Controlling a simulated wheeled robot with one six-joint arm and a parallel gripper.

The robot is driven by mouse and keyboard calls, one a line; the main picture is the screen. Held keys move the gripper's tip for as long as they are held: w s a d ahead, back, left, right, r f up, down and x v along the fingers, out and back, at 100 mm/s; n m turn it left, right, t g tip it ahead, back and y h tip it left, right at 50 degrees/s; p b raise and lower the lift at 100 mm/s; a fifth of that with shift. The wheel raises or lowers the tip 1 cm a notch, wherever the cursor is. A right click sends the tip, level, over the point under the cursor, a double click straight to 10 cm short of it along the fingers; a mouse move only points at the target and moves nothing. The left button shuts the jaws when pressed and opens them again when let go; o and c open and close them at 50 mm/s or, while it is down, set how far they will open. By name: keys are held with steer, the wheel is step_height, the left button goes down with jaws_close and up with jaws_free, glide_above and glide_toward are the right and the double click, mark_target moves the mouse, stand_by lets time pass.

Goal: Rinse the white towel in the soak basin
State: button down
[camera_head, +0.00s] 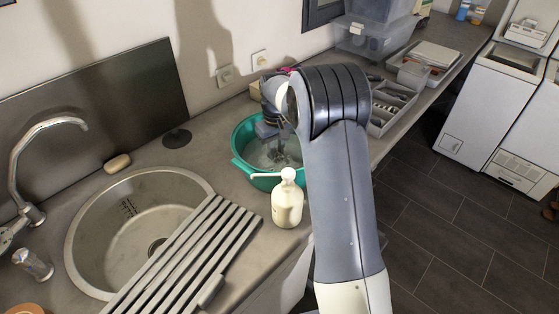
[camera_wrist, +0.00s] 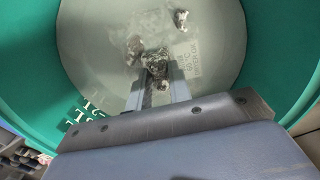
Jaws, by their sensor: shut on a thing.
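The green soak basin (camera_head: 240,165) stands on the counter and holds cloudy, pale water. Its green wall (camera_wrist: 85,50) surrounds the wrist view. My gripper (camera_head: 278,155) reaches down into the basin, and in the wrist view its fingers (camera_wrist: 157,80) point at the water. They are shut on a small crumpled grey-white piece that looks like the white towel (camera_wrist: 154,60). More pale, blurred shapes show around it in the water. How far the towel spreads under the surface I cannot tell.
A pump bottle (camera_head: 287,205) stands close in front of the basin. A round steel sink (camera_head: 115,235) with a slatted rack (camera_head: 185,260) across it is at left. A grey organiser tray (camera_head: 392,105) lies behind my arm. White toploaders (camera_head: 490,100) stand at right.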

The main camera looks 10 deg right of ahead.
steer(key=shift+s+d+r, duration=0.2)
steer(key=shift+s+d, duration=0.05)
steer(key=shift+d, duration=0.2)
steer(key=shift+s+d+r, duration=0.2)
steer(key=shift+s+d, duration=0.05)
steer(key=shift+d, duration=0.15)
steer(key=shift+w+a+r+p, duration=0.2)
steer(key=shift+w+p, duration=0.25)
steer(key=shift+p, duration=0.15)
step_height(320, 180, up, 13)
steer(key=p, duration=0.7)
stand_by(0.6)
